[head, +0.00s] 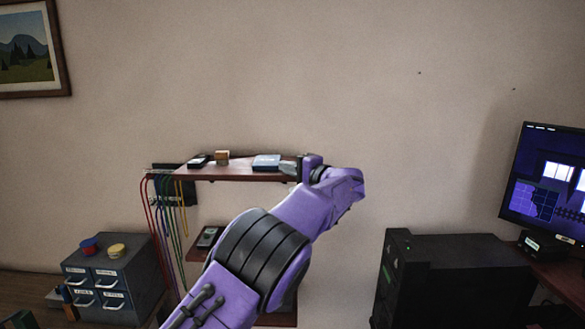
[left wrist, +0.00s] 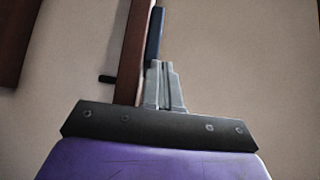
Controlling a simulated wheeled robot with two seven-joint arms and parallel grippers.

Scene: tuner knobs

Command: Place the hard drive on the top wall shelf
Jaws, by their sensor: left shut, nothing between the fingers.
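The top wall shelf (head: 235,173) is a dark red-brown board on the wall, seen edge-on in the left wrist view (left wrist: 131,55). A flat blue and light-grey box (head: 266,162), which looks like the hard drive, lies on its right part. Its dark blue side shows against the shelf in the left wrist view (left wrist: 156,36). My left gripper (head: 284,167) is at the shelf's right end, close beside the box. Its grey fingers (left wrist: 160,67) are together with nothing between them. I cannot tell whether they touch the box. My right gripper is out of view.
A black item (head: 198,160) and a small orange-brown block (head: 222,157) sit on the shelf's left part. Coloured cables (head: 170,215) hang at its left end. A lower shelf (head: 196,254) is partly behind my arm. A drawer cabinet (head: 115,280) stands left, a black case (head: 455,280) right.

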